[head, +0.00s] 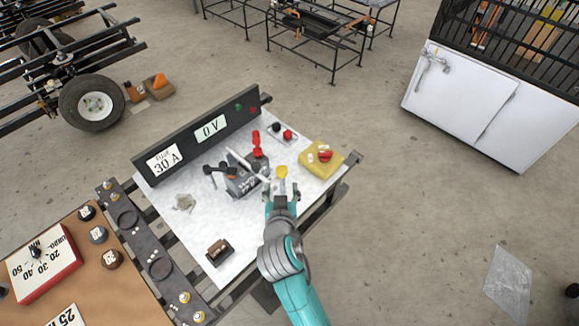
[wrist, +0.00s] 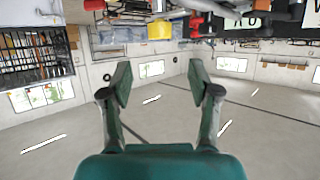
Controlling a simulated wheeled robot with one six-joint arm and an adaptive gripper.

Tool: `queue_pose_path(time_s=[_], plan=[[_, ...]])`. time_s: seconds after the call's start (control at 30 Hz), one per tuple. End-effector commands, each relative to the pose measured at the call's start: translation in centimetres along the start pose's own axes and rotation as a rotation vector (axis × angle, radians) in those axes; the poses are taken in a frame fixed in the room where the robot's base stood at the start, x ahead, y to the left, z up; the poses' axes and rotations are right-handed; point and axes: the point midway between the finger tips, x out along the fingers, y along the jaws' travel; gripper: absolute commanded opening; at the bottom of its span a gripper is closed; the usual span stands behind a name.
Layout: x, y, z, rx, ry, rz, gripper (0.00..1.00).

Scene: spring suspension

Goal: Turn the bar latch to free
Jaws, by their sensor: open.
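A grey clamp-like device (head: 240,182) with a red upright handle (head: 257,143), a black lever and a pale slanting bar (head: 248,165) stands on the white bench top (head: 211,230). I cannot tell for certain which part is the bar latch. My gripper (head: 282,190) is just right of and in front of the device, close to a round yellow piece (head: 282,171); whether they touch is unclear. In the wrist view my gripper (wrist: 157,85) is open, with nothing between its fingers. Bench items show there only along the top edge.
A yellow box with a red button (head: 322,157) stands to the right. A black panel (head: 200,134) reading 30 A and 0 V lines the back. A small dark block (head: 218,250) lies at the front. A brown table (head: 85,270) adjoins left; open floor lies right.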

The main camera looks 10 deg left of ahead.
Motion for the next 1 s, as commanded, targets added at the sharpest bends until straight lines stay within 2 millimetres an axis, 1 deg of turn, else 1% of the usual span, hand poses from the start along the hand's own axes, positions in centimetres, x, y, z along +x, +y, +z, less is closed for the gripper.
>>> queue_pose_path(time_s=[0.17, 0.4, 0.6, 0.8, 1.0], plan=[[1.6, 0.0, -0.1, 0.001, 0.000, 0.001, 0.61], [5.8, 0.1, -0.2, 0.002, 0.001, 0.002, 0.61], [8.8, 0.0, -0.1, 0.002, 0.000, 0.001, 0.61], [10.4, 0.0, -0.1, 0.001, 0.000, 0.000, 0.61], [10.7, 0.0, -0.1, 0.001, 0.000, -0.001, 0.61]])
